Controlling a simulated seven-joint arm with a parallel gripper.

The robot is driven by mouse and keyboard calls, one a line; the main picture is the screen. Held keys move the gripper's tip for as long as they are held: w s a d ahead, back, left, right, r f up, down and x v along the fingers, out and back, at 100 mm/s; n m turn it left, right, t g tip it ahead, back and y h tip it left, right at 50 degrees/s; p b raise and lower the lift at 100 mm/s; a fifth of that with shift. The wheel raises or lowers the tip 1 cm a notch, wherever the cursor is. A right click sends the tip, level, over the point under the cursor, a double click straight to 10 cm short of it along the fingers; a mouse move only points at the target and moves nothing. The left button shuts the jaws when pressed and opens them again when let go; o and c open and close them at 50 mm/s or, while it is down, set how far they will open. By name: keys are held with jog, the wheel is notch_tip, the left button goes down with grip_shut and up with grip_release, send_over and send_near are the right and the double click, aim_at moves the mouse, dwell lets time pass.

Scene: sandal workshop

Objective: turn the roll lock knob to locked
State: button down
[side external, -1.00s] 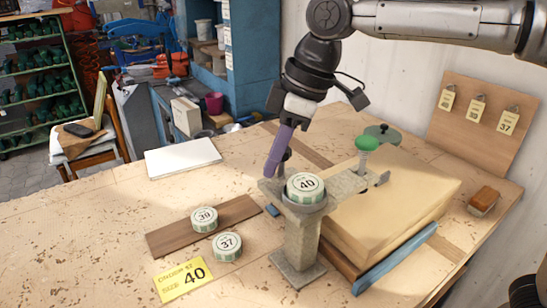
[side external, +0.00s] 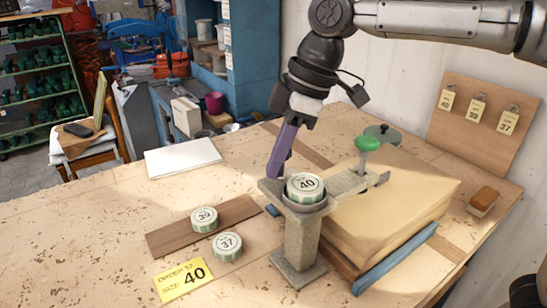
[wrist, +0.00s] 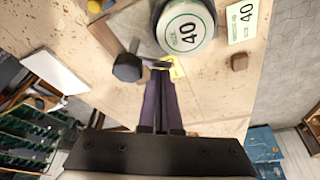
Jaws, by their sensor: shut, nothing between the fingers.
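The green-and-white drum marked 40 (side external: 305,187) sits in a round seat on the grey stand (side external: 300,240); it also shows at the top of the wrist view (wrist: 186,27). A black faceted knob (wrist: 127,67) on a dark stem is just left of my fingertips in the wrist view. I cannot tell for certain that it is the roll lock knob, nor read any locked mark. A small yellow patch (wrist: 176,69) shows beyond the fingertips. My gripper (side external: 274,172) is shut and empty, its purple fingers pointing down beside the stand's left end. Contact with the knob cannot be told.
A green-topped handle (side external: 367,144) rises from the stand's arm, beside a large tan block (side external: 400,200). Drums marked 39 (side external: 204,219) and 37 (side external: 227,247) lie at front left, near a yellow size 40 card (side external: 182,281). The left bench is mostly clear.

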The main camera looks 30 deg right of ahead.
jog(key=shift+s+d+n+g, duration=0.15)
jog(key=shift+n+g, duration=0.15)
jog(key=shift+n, duration=0.4)
jog(key=shift+s+d, duration=0.15)
jog(key=shift+d, duration=0.05)
jog(key=shift+s+d, duration=0.15)
jog(key=shift+d, duration=0.1)
dwell(0.5)
dwell(0.5)
